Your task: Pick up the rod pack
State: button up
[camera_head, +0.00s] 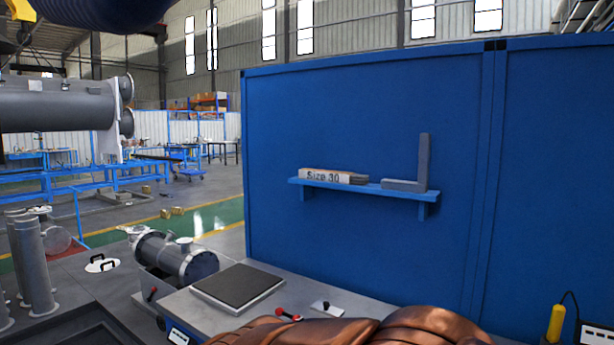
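The rod pack (330,175) lies flat on a small blue shelf (362,187) fixed to a blue wall panel. It has a pale wrap with "Size 30" printed on it, and grey ends stick out on its right. A grey L-shaped square (424,165) stands on the same shelf just to the right, with its tall leg upright. My gripper is not in view, and nothing is seen touching the pack.
Below the shelf is a grey bench (262,300) with a dark square plate (238,286) and small red-handled tools. A rumpled copper-brown thing (420,325) fills the bottom edge. A flanged grey shell (175,257) sits left. The space before the shelf looks clear.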

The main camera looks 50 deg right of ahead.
aim_at(324, 175)
jog(key=z, duration=0.6)
jog(key=i, duration=1)
jog(key=z, duration=0.8)
